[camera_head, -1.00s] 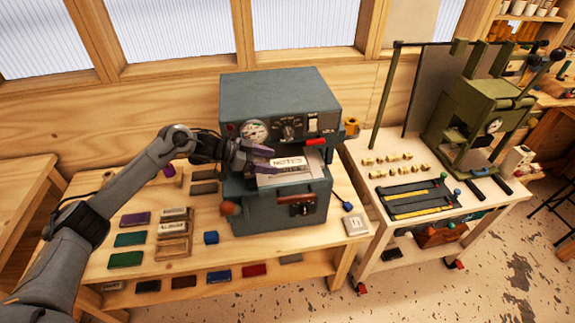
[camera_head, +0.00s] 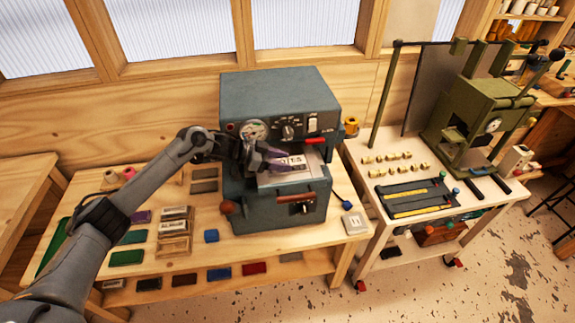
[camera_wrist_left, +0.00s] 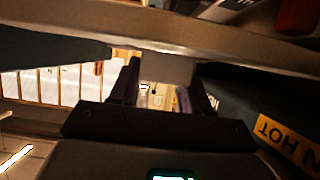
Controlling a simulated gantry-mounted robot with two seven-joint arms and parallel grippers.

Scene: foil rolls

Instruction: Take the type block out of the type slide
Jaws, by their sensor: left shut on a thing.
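The type block (camera_head: 293,162), a pale piece with dark lettering, is at the front opening of the blue-grey machine, over the type slide. The type slide (camera_head: 287,178) is the light metal plate sticking out at the front. My left gripper (camera_head: 281,160), with purple fingers, reaches in from the left and is shut on the type block, hiding part of it. I cannot tell whether the block still touches the slide. In the left wrist view the two dark fingers (camera_wrist_left: 164,95) show, but the block is not clear there. My right gripper is not in view.
The machine (camera_head: 275,97) has a gauge, a knob and a red lever (camera_head: 315,141) close above the slide. A green press (camera_head: 480,120) stands on the right-hand table.

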